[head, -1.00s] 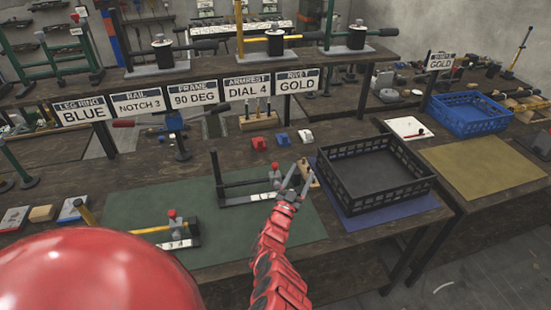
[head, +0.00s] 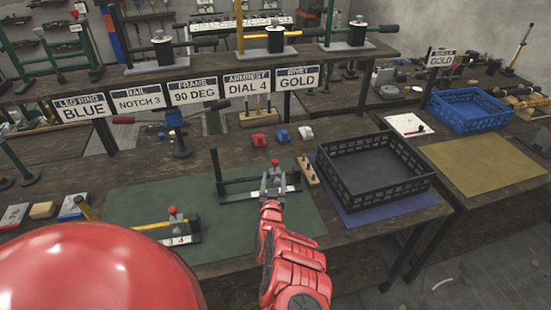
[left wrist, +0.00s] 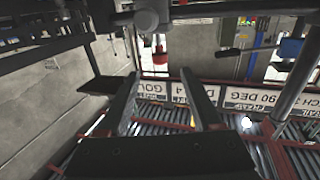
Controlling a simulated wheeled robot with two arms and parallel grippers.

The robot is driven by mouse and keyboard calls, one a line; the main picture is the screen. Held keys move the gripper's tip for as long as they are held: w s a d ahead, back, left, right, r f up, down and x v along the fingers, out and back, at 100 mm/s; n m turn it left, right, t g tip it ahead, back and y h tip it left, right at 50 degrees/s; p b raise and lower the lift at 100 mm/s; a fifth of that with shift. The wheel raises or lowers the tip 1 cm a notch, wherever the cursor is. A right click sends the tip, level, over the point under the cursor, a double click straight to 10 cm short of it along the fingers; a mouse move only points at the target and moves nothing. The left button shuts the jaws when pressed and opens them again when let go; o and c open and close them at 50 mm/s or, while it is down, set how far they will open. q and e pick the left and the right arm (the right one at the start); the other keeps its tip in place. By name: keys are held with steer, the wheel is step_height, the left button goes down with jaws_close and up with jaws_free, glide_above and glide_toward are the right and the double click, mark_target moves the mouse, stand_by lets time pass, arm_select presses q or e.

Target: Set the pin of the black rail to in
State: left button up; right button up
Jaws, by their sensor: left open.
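The black rail (head: 236,186) lies on the green mat (head: 130,205), with a black upright at its left end and a white-marked block at its right end. Its red-topped pin (head: 275,163) stands at that right end. My left gripper (head: 274,178) is open, its fingers around or just in front of the pin's block; I cannot tell whether they touch. In the left wrist view the two fingers (left wrist: 162,85) are apart, with a red part (left wrist: 157,60) beyond them. The pin's depth is hard to tell. My right gripper is not in view.
A yellow rail (head: 150,225) with a red-topped pin lies nearer on the mat. A wooden peg block (head: 307,170) stands right of the gripper, then a black crate (head: 375,200). Small red, blue and white blocks lie behind. A label shelf (head: 180,80) spans the back.

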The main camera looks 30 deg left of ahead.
mark_target(275, 160)
arm_select(q)
steer(key=b+x, duration=0.1)
steer(key=x, duration=0.4)
steer(key=b+x, duration=0.2)
steer(key=x, duration=0.3)
steer(key=shift+f+b, duration=0.25)
steer(key=shift+b, duration=0.05)
steer(key=shift+w+a+b, duration=0.35)
steer(key=shift+w+b, duration=0.05)
steer(key=shift+w, duration=0.1)
steer(key=shift+w+a+r, duration=0.15)
steer(key=shift+w+r, duration=0.1)
steer(key=shift+w, duration=0.1)
jaws_close()
stand_by(0.5)
